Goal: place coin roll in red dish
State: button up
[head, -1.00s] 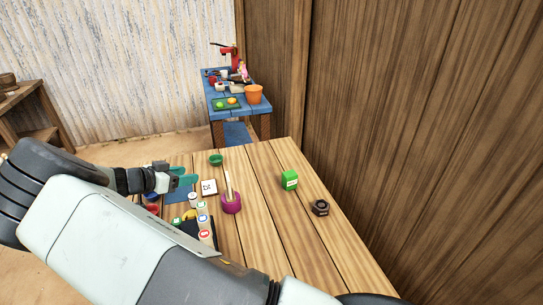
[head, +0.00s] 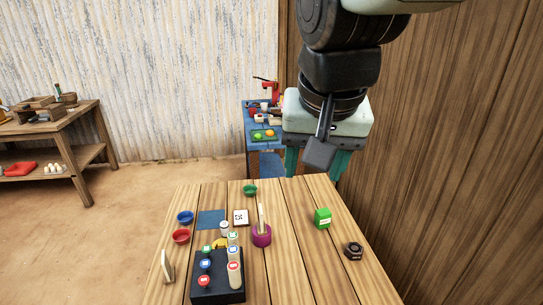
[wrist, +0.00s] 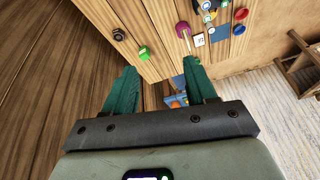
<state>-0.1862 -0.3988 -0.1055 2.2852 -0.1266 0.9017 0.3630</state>
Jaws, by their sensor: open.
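The red dish (head: 181,237) stands on the left of the wooden table, just in front of a blue dish; it also shows in the wrist view (wrist: 238,30). Several upright cylinders with coloured tops stand in and around a black tray (head: 205,292). They include a white one with a red top (head: 235,276); I cannot tell for certain which is the coin roll. My gripper (head: 316,167) is raised beyond the table's far right part, with teal fingers apart. In the wrist view its fingers (wrist: 160,78) are open with nothing held.
A magenta pot (head: 261,236) with an upright stick, a green box (head: 322,218) and a dark hexagonal piece (head: 354,251) stand to the right. A blue dish (head: 185,217) and green dish (head: 250,189) stand farther back. A wooden wall borders the right side.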

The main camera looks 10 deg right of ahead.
jog(key=s+n+t, duration=0.1)
jog(key=s+n, duration=0.1)
jog(key=s, duration=0.5)
jog(key=shift+s+n, duration=0.2)
jog(key=shift+n, duration=0.1)
jog(key=shift+o, duration=0.4)
jog(key=shift+s+a+f, duration=0.1)
jog(key=shift+s+a, duration=0.1)
jog(key=shift+s, duration=0.3)
jog(key=shift+w, duration=0.1)
